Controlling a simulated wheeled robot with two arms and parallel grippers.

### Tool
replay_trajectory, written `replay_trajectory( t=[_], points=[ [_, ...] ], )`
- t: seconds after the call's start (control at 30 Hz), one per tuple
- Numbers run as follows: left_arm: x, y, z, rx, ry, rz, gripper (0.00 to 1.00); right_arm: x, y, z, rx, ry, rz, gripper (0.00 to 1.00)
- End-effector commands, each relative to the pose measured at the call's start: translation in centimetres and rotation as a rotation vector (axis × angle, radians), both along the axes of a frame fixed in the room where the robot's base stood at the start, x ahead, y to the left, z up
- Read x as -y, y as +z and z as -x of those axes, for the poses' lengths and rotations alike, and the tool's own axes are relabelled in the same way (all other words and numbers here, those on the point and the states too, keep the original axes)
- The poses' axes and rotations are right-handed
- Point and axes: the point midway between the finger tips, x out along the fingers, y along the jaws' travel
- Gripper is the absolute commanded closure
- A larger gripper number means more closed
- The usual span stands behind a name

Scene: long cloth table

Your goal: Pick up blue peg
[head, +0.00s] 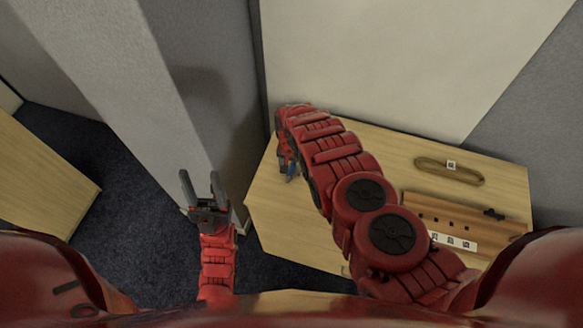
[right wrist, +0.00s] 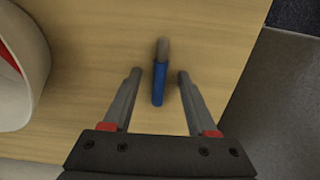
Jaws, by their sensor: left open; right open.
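The blue peg (right wrist: 159,84) has a grey-brown end and lies on the wooden table in the right wrist view. It also shows in the head view as a small blue shape (head: 291,169) near the table's left edge, partly hidden by my right arm. My right gripper (right wrist: 158,75) is open, with its fingers on either side of the peg in the picture. I cannot tell how far above the peg the fingers are. The right gripper is mostly hidden in the head view. My left gripper (head: 202,178) is open and empty, left of the table.
A wooden block with holes (head: 462,219) and a dark piece on it stands at the table's right. An oval wooden ring (head: 432,171) lies behind it. A pale round container (right wrist: 22,75) is left of the peg. The table edge is close on the right.

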Motion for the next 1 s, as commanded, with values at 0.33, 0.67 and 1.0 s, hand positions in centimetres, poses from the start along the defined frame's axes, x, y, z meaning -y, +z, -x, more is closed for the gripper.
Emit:
replay_trajectory(
  t=[0.33, 0.67, 1.0],
  points=[
    [0.0, 0.0, 0.0, 0.0, 0.0, 0.0, 0.48, 0.01, -0.02, -0.02, 0.0, 0.0, 0.0, 0.58],
    [0.0, 0.01, 0.0, 0.0, 0.0, 0.0, 0.48, 0.02, -0.01, -0.02, 0.0, 0.0, 0.0, 1.0],
    [0.0, 0.01, 0.0, 0.0, 0.0, 0.0, 0.48, 0.01, -0.01, -0.01, 0.0, 0.0, 0.0, 1.0]
  ],
)
